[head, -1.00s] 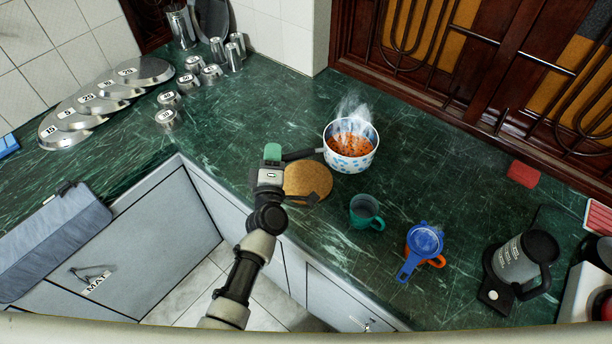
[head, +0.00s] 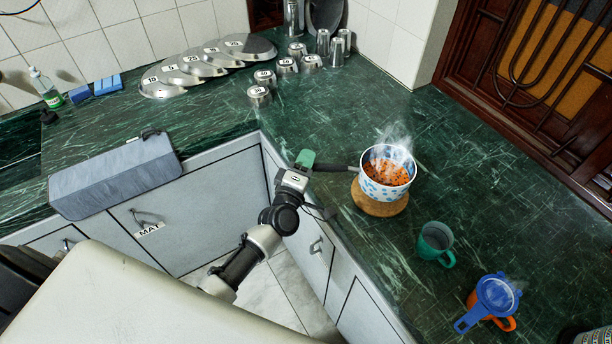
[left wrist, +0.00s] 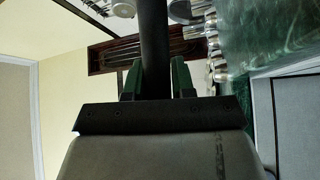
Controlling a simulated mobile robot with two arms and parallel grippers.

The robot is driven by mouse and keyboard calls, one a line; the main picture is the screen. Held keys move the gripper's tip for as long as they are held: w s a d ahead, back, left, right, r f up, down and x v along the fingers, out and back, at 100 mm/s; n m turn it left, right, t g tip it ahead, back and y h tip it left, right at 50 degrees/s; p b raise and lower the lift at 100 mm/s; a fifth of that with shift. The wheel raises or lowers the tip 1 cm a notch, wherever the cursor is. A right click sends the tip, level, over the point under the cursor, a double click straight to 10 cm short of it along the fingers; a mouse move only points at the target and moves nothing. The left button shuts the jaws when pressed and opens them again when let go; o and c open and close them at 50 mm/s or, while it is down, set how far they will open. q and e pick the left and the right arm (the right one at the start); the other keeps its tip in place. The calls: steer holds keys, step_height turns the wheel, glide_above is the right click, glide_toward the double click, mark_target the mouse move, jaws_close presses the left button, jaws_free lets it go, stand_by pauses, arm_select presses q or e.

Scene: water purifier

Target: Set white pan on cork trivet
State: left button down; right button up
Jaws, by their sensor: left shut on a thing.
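The white pan (head: 384,188) with blue dots holds steaming orange-red food. In the head view it is upright over the round cork trivet (head: 377,203), whose near edge shows below it. I cannot tell whether the pan touches the trivet. My left gripper (head: 306,160) is shut on the pan's dark handle (head: 338,168), left of the trivet. In the left wrist view the dark handle (left wrist: 154,45) runs between the green fingers of my left gripper (left wrist: 157,78). My right gripper is not in view.
A green mug (head: 434,242) and a blue strainer on an orange mug (head: 492,300) stand right of the trivet. Several steel cups (head: 287,66) and numbered plates (head: 205,62) are at the back. The counter behind the pan is clear.

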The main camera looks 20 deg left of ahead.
arm_select(q)
steer(key=shift+f+b, duration=1.75)
steer(key=shift+f, duration=0.15)
steer(key=shift+f, duration=0.15)
steer(key=c, duration=0.9)
jaws_free()
steer(key=shift+c, duration=0.2)
